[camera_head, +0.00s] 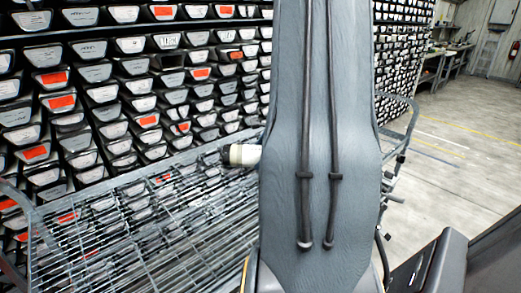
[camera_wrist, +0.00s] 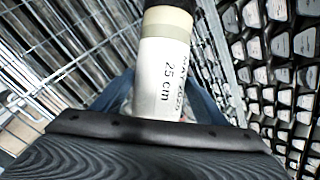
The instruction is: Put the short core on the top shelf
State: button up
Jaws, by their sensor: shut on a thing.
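The short core (camera_wrist: 165,65) is a white cylinder with a dark cap and a label reading "25 cm". It fills the upper middle of the wrist view. My gripper (camera_wrist: 165,105) is shut on it; blue-grey finger parts show on both sides. In the head view the core's capped end (camera_head: 243,155) sticks out left of my arm, lying roughly level, and the rest is hidden. There my arm also hides the gripper. A grey wire-mesh top shelf (camera_head: 130,235) of a cart spreads at lower left, and the core appears above its far right part.
A tall rack of core boxes (camera_head: 110,90) with white and orange labels stands close behind the cart. Tubular cart handles (camera_head: 398,108) rise at its ends. The mesh left of my arm looks bare. Open concrete floor (camera_head: 465,150) lies at right.

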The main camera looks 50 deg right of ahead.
jog(key=shift+d+f, duration=0.1)
jog(key=shift+f, duration=1.35)
jog(key=shift+f+b, duration=0.1)
jog(key=shift+b, duration=0.25)
jog(key=o, duration=2.1)
jog(key=shift+f, duration=0.1)
jog(key=shift+r, duration=0.2)
jog(key=p+v, duration=0.1)
jog(key=v, duration=1.1)
jog(key=shift+f, duration=0.1)
